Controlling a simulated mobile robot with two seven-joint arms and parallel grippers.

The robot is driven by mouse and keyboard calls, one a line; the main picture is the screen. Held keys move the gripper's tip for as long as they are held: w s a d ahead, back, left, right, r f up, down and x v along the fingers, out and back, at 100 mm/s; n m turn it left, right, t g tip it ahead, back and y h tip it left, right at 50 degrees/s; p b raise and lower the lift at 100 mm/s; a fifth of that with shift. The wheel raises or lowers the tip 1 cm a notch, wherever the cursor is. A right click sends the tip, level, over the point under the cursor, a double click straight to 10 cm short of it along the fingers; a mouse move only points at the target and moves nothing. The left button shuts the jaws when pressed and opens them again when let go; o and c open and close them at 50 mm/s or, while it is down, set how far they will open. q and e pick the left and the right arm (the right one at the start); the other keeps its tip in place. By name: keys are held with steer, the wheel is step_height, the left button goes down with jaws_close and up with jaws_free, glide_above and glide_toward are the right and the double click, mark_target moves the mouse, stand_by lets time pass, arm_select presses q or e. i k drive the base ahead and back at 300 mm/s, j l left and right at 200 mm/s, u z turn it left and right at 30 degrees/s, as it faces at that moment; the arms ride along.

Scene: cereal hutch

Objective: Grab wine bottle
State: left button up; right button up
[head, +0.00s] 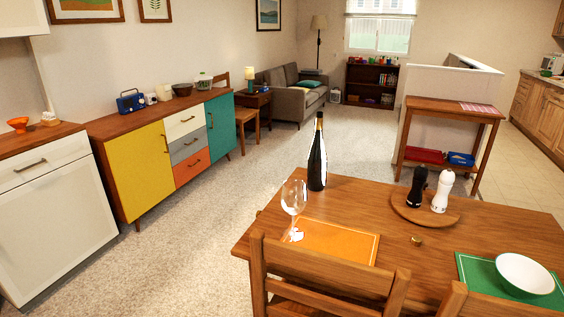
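A dark wine bottle (317,162) with a gold-coloured top and a pale label stands upright on the wooden dining table (460,240), near the table's far left corner. A clear wine glass (293,198) stands just in front of it and to the left, beside an orange placemat (335,241). The bottle is clear of any gripper. Neither of my grippers shows in the head view.
Wooden chairs (330,275) stand at the table's near side. A round board (407,212) holds a black mill (417,187) and a white mill (442,191). A white bowl (524,273) sits on a green placemat (475,271). Carpet (205,230) left of the table is open.

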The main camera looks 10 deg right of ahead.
mark_target(317, 157)
steer(key=i+j+u, duration=0.3)
steer(key=u, duration=0.2)
steer(key=i+j+u, duration=0.3)
steer(key=u, duration=0.2)
steer(key=i+j+u, duration=0.1)
steer(key=i, duration=0.55)
steer(key=i+j+u, duration=0.1)
steer(key=i+j, duration=0.15)
steer(key=i, duration=0.35)
steer(key=i+l+z, duration=0.1)
steer(key=i+z, duration=0.65)
steer(key=i+j+z, duration=0.1)
steer(key=z, duration=0.25)
steer(key=i+l+z, duration=0.1)
steer(key=i+z, duration=0.5)
steer(key=z, duration=0.25)
steer(key=i+j+z, duration=0.1)
steer(key=i+z, duration=0.3)
steer(key=k, duration=0.05)
